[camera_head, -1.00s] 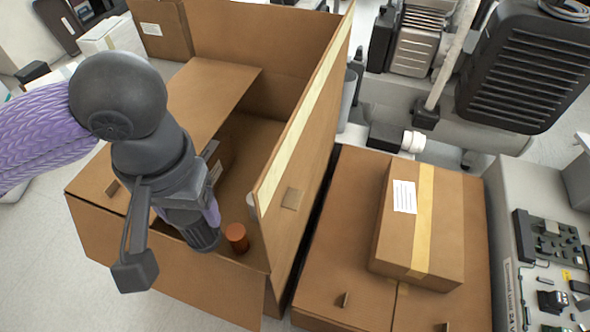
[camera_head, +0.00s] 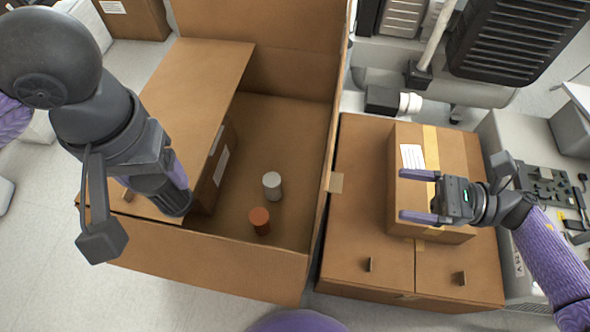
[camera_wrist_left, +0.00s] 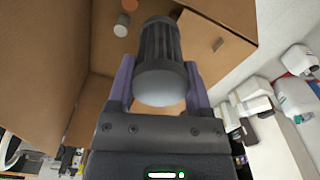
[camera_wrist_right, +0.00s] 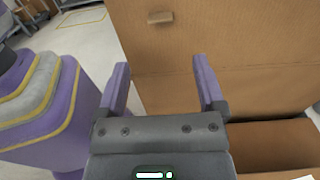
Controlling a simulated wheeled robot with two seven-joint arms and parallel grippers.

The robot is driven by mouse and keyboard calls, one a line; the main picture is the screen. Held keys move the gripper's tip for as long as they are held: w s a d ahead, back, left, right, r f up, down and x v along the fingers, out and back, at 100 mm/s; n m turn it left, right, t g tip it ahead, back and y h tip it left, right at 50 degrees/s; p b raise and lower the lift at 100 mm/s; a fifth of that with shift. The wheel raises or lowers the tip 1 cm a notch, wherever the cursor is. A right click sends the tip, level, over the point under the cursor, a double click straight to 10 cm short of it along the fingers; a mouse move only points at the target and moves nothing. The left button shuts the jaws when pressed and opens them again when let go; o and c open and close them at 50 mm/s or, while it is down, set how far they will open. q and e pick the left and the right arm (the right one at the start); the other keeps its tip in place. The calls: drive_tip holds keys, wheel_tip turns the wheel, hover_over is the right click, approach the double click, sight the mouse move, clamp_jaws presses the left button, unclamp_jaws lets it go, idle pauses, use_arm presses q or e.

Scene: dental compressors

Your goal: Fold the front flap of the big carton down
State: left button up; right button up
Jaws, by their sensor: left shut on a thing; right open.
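The big carton (camera_head: 298,112) stands open in the head view. Its front flap (camera_head: 210,262) leans outward along the near edge. Its left flap (camera_head: 195,82) lies inward over part of the opening, and the right flap (camera_head: 333,130) stands up. My left gripper (camera_head: 170,178) is above the carton's front left. It is shut on a dark ribbed cylinder with a pale end (camera_wrist_left: 160,65). My right gripper (camera_head: 425,203) is open and empty above the closed carton on the right. A cardboard panel (camera_wrist_right: 215,55) stands ahead of its fingers in the right wrist view.
An orange cylinder (camera_head: 260,220) and a white cylinder (camera_head: 272,186) stand inside the big carton, beside a smaller box (camera_head: 222,165). A taped small carton (camera_head: 430,150) rests on a larger closed carton (camera_head: 360,215).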

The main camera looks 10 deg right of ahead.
drive_tip(key=b+x, duration=0.1)
drive_tip(key=x, duration=1)
drive_tip(key=shift+f, duration=0.1)
clamp_jaws()
